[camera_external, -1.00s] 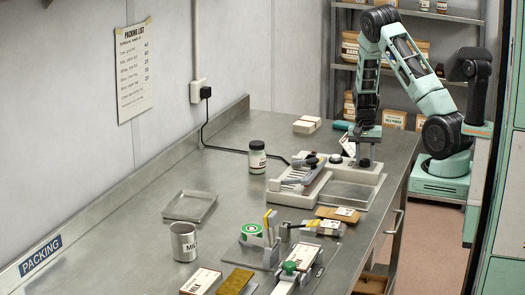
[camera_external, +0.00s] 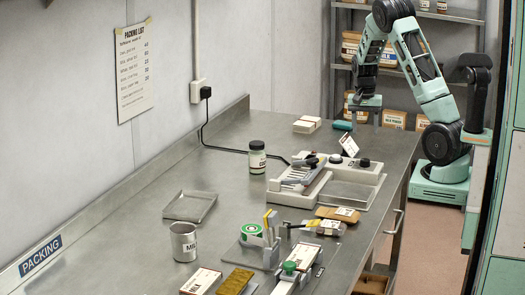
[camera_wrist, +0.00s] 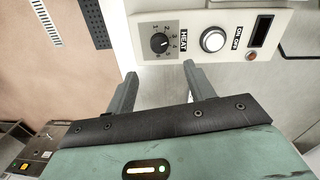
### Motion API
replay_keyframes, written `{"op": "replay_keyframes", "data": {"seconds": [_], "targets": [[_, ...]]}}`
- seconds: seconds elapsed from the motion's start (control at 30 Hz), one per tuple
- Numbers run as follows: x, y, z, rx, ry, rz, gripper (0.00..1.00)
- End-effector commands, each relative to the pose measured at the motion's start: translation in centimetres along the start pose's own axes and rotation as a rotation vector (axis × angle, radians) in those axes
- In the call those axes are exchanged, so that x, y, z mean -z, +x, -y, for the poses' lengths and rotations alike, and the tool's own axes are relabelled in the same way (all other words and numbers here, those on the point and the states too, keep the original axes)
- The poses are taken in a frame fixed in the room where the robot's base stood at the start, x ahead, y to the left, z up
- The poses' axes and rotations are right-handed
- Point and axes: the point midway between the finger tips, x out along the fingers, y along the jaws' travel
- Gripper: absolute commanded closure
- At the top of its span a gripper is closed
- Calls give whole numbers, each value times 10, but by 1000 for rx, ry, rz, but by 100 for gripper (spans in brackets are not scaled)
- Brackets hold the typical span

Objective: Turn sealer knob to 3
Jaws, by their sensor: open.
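The heat sealer (camera_external: 372,179) stands on the steel bench with a pale body. Its dark HEAT knob (camera_wrist: 159,43) sits on the control panel in the wrist view, with a number scale beside it. A white pointer mark shows on the knob, but I cannot tell surely which number it meets. The knob also shows in the external view (camera_external: 365,163) at the right end of the panel. My gripper (camera_external: 365,116) is open and empty, raised above the sealer and apart from the knob. Its two fingers (camera_wrist: 160,72) point toward the panel in the wrist view.
A tilted card (camera_external: 349,146) stands behind the panel. A jar (camera_external: 257,160), a metal tray (camera_external: 190,206) and a tin (camera_external: 184,243) stand left.

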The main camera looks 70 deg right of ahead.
Motion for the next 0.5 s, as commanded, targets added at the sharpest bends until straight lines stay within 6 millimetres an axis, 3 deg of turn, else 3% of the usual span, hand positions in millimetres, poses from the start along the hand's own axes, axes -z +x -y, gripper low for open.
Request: {"op": "replay_keyframes", "data": {"seconds": [0.2,0.5], "targets": [[0,-44,1,4,-1,-3,47],[0,-67,0,0,1,0,47]]}}
